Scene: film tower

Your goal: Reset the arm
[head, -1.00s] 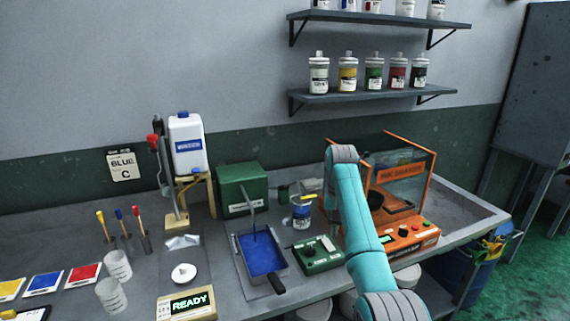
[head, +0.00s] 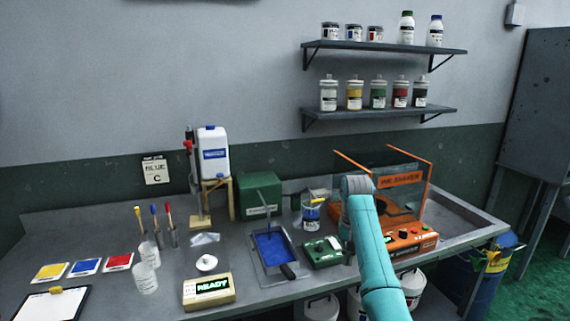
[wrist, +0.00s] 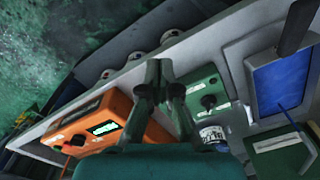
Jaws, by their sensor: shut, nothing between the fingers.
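My gripper (wrist: 158,75) shows in the wrist view with its dark fingers together and nothing between them. It hangs over the bench between the orange mixing machine (wrist: 95,125) and a small green control box (wrist: 205,95). In the head view my teal arm rises from the lower right and bends beside the orange machine (head: 400,240).
A blue paint tray (head: 272,250), green box (head: 261,196) and READY scale (head: 208,291) stand left of the arm. Clear cups (head: 146,278), colour cards and a clipboard (head: 52,304) lie farther left. Shelves (head: 380,114) of bottles hang above. Buckets (head: 412,285) stand below the bench.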

